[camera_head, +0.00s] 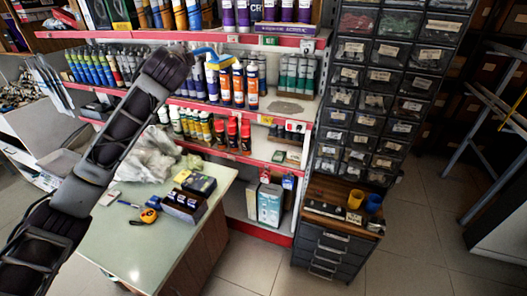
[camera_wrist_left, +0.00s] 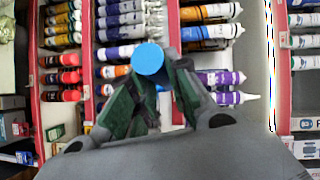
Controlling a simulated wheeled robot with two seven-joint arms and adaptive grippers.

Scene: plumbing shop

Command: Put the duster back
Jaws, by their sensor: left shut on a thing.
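My left arm reaches in from the left in the head view, and its gripper (camera_head: 193,56) is in front of the shelving, around the height of the second shelf. It is shut on the duster (camera_head: 206,52), which has a blue handle and a yellow part (camera_head: 221,63) toward the right. In the left wrist view the round blue end of the duster (camera_wrist_left: 148,59) shows between the fingertips of the gripper (camera_wrist_left: 150,76). The rest of the duster is hidden there. My right gripper is in neither view.
Red-edged shelves (camera_head: 268,157) hold many bottles and tubes close behind the gripper. A grey patch (camera_head: 285,107) lies on a bare stretch of shelf. A green-topped table (camera_head: 150,250) bears boxes and a tape measure (camera_head: 149,215). A drawer cabinet (camera_head: 335,245) carries yellow and blue cups.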

